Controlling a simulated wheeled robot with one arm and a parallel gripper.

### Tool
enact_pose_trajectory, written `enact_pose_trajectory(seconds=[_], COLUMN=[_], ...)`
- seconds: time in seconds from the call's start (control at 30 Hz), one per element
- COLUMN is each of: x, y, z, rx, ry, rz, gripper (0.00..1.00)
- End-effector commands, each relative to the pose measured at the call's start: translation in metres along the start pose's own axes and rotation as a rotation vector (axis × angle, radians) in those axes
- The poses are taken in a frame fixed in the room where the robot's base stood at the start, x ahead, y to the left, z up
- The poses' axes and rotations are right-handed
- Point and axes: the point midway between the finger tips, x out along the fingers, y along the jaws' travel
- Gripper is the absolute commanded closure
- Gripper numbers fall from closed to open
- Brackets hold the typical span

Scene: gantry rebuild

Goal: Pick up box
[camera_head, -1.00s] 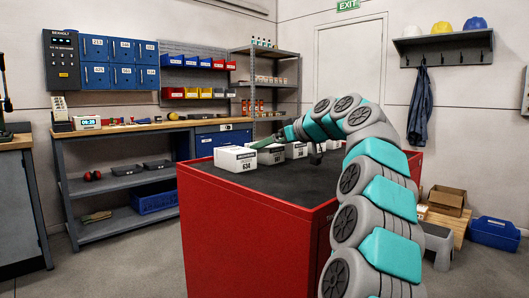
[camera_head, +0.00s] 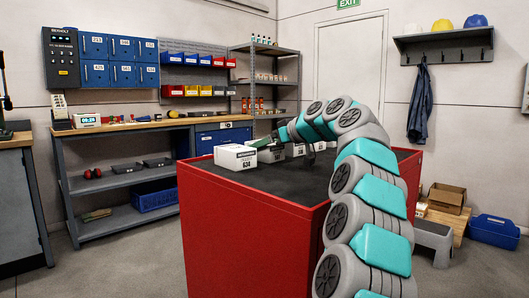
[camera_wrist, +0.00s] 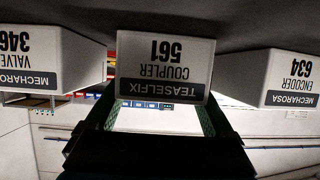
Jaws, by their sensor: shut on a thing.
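A white box marked Teaselfix Coupler 561 (camera_wrist: 165,65) is in the middle of the wrist view, which is upside down. My gripper (camera_wrist: 160,100) has its dark green fingers on both sides of this box and is shut on it. In the head view my gripper (camera_head: 264,142) reaches over the box row from the right, and the middle box (camera_head: 271,155) is partly hidden by it. The held box appears to rest on the dark top of the red cabinet (camera_head: 250,240); any small gap beneath it cannot be told.
A white box marked Encoder 634 (camera_head: 236,158) stands on one side of the held box. A Valve 346 box (camera_wrist: 50,60) stands on the other side. The front of the cabinet top is clear. A workbench (camera_head: 130,128) stands behind to the left.

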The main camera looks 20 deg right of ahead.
Motion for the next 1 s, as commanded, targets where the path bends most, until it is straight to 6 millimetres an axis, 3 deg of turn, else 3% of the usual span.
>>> enact_pose_trajectory(seconds=[0.13, 0.47, 0.87, 1.0], x=[0.0, -0.002, -0.015, -0.031], y=[0.0, 0.0, 0.0, -0.003], z=[0.0, -0.004, -0.037, -0.025], rx=[0.0, 0.0, -0.002, -0.001], ry=[0.001, 0.001, 0.002, 0.004], rz=[0.0, 0.001, 0.0, 0.0], gripper=[0.85, 0.86, 0.86, 0.86])
